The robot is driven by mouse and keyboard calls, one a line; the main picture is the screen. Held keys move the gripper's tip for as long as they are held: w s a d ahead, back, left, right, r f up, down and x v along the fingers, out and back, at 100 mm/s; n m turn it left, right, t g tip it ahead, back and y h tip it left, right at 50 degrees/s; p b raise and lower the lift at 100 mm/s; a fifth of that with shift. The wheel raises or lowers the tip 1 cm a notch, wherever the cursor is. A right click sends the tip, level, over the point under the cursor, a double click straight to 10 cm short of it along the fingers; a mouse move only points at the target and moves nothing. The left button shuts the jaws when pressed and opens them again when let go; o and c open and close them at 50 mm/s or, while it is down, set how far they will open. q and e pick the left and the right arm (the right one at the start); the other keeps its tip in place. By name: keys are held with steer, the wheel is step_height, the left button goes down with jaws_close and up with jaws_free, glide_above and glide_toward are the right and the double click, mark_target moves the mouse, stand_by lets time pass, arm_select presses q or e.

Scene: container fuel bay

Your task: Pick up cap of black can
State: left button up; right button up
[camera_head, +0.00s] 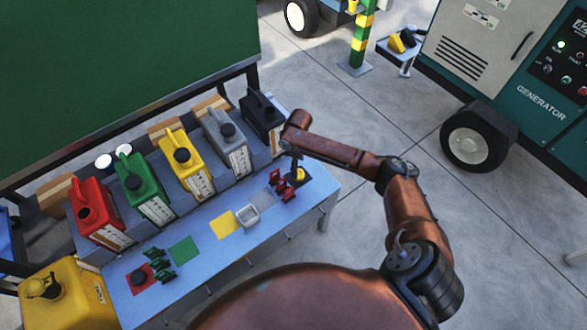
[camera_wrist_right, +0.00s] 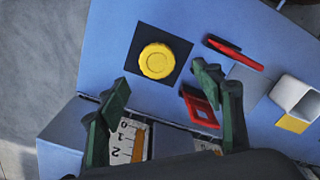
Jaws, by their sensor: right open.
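The black can (camera_head: 262,112) stands at the far right end of the row of cans, behind the blue bench. A round yellow cap (camera_wrist_right: 157,60) lies on a black square mat (camera_wrist_right: 137,76) on the bench; the cap also shows in the head view (camera_head: 299,175). A dark spot marks the black can's neck, too small to read. My right gripper (camera_wrist_right: 160,80) is open and empty, its green fingers spread left and right, just short of the cap in the wrist picture. It hangs over the right end of the bench in the head view (camera_head: 294,163). My left gripper is out of view.
Other cans, including a grey can (camera_head: 229,142), line the back.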

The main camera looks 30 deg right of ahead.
mark_target(299, 174)
steer(key=shift+w+f, duration=0.15)
steer(key=shift+f, duration=0.25)
step_height(299, 174, down, 2)
steer(key=shift+d+f+b, duration=0.1)
steer(key=shift+b, duration=0.45)
steer(key=shift+f, duration=0.4)
step_height(299, 174, down, 4)
steer(key=shift+d+r+b, duration=0.15)
steer(key=shift+b, duration=0.8)
steer(key=shift+f, duration=0.25)
steer(key=shift+r, duration=0.15)
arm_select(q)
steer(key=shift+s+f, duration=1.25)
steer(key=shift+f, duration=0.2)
arm_select(e)
steer(key=c, duration=1.1)
